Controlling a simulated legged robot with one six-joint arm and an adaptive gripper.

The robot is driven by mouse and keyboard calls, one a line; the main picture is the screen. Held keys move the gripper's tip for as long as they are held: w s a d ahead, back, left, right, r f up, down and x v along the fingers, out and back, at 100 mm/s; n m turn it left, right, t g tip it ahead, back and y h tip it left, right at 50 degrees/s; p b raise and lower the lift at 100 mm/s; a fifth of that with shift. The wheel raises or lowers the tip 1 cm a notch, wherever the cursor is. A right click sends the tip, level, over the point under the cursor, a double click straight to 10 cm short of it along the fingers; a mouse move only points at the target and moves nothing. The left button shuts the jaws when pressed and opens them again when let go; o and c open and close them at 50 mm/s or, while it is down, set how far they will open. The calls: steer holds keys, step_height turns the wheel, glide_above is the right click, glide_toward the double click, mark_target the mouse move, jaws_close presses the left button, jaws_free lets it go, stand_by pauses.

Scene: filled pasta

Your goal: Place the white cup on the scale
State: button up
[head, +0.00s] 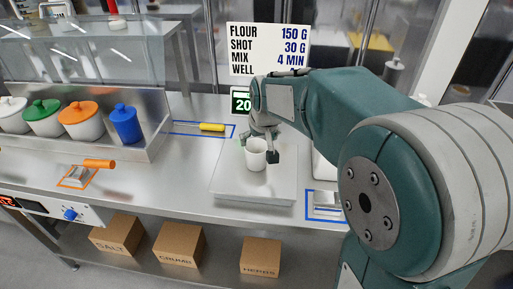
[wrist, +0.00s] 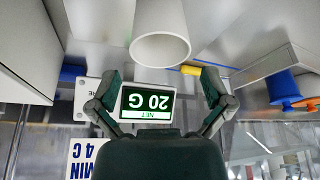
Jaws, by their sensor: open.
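The white cup (head: 256,157) stands upright on the flat metal plate of the scale (head: 228,188) in the head view. In the wrist view, which is upside down, the cup (wrist: 160,35) shows at the top with its rim toward me. My gripper (wrist: 162,82) is open, its two fingers spread apart with a clear gap between them. The cup lies just past the fingertips, and I see no finger closed on it. In the head view my gripper (head: 264,140) is right at the cup's upper side, partly hiding it. The scale's display (wrist: 147,102) reads 20 G.
A yellow-handled tool (head: 212,127) lies in a blue outline behind and left of the scale. An orange-handled scraper (head: 98,164) lies at left. Lidded pots and a blue jar (head: 125,124) stand in the left rack. A metal item (head: 326,200) sits in a blue outline at right.

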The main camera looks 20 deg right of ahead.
steer(key=s+r, duration=0.3)
steer(key=s, duration=0.4)
steer(key=s+r, duration=0.4)
steer(key=s, duration=0.3)
steer(key=s+f+t, duration=0.1)
steer(key=s+f, duration=0.2)
steer(key=s, duration=0.8)
